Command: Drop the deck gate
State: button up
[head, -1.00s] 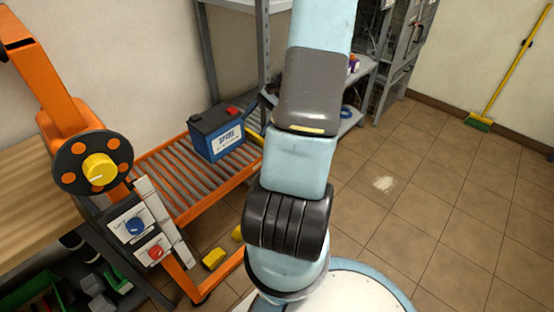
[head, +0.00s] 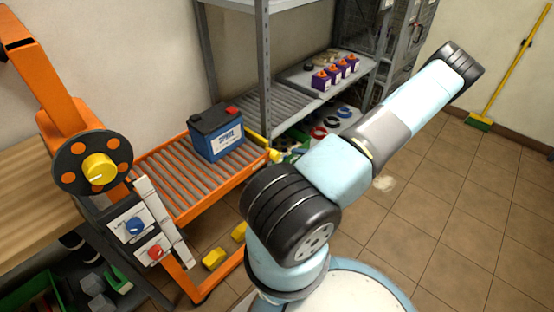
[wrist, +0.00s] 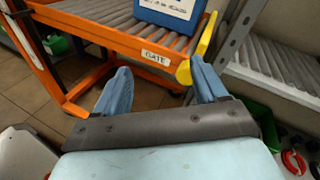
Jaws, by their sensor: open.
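The orange roller deck (head: 185,215) carries a blue and black battery (head: 217,140), which also shows at the top of the wrist view (wrist: 168,12). In the wrist view a white GATE label (wrist: 155,57) is on the deck's orange end rail. A yellow bar (wrist: 207,35) slants up from a rounded yellow end (wrist: 184,73) at the right end of that rail; part of it shows in the head view (head: 274,155). My gripper (wrist: 160,78) is open, facing the rail; its right finger is close to the yellow end. Contact cannot be told.
A grey roller shelf (wrist: 280,75) stands close on the right of my gripper. Coloured rings (wrist: 293,162) lie low at right. An orange post with a yellow knob (head: 99,167) and a switch panel (head: 140,235) stand left.

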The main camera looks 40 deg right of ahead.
aim_at(278, 157)
notch_tip(278, 157, down, 7)
jog(key=s+d+m+t+h, duration=0.2)
jog(key=s+m+t+h, duration=0.1)
jog(key=m+h, duration=0.35)
jog(key=shift+y, duration=0.25)
jog(key=w, duration=1.4)
jog(key=shift+a, duration=0.4)
